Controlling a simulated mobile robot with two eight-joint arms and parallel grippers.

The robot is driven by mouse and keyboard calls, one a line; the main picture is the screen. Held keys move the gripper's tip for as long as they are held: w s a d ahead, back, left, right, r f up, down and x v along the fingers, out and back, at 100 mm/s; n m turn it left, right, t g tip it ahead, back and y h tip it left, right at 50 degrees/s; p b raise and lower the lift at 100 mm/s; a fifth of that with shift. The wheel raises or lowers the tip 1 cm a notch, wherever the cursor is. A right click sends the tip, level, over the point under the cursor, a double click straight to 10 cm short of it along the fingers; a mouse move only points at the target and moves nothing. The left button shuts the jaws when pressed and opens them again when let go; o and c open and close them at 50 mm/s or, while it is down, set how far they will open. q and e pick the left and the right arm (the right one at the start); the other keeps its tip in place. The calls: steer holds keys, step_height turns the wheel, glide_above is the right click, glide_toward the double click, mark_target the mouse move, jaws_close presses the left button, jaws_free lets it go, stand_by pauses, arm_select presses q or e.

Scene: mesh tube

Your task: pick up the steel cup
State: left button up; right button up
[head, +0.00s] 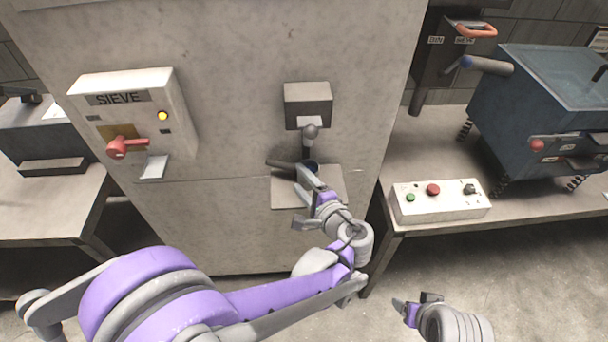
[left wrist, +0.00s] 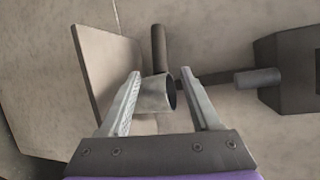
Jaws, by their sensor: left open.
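The steel cup (left wrist: 156,95) is a small grey cylinder with a dark open mouth, seen between the fingers of my left gripper (left wrist: 160,74). The fingers are open, one on each side of the cup, and I see no clear contact. In the head view only a bluish bit of the cup (head: 309,164) shows beneath the spout, at the small shelf; my left gripper (head: 302,195) hides the rest. My right gripper (head: 416,302) is at the bottom edge, far from the cup; its jaw opening is unclear.
A spout (head: 309,134) hangs from a dark box (head: 308,104), with a handle (head: 283,166) jutting left near the cup. The shelf (head: 330,192) stands out from the tall panel. A SIEVE box (head: 130,105) is left; a button box (head: 438,201) sits on the right table.

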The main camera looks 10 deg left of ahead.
mark_target(293, 170)
arm_select(q)
steer(key=x, duration=0.7)
steer(key=shift+w+a, duration=0.1)
steer(key=shift+w, duration=0.2)
jaws_close()
stand_by(1.1)
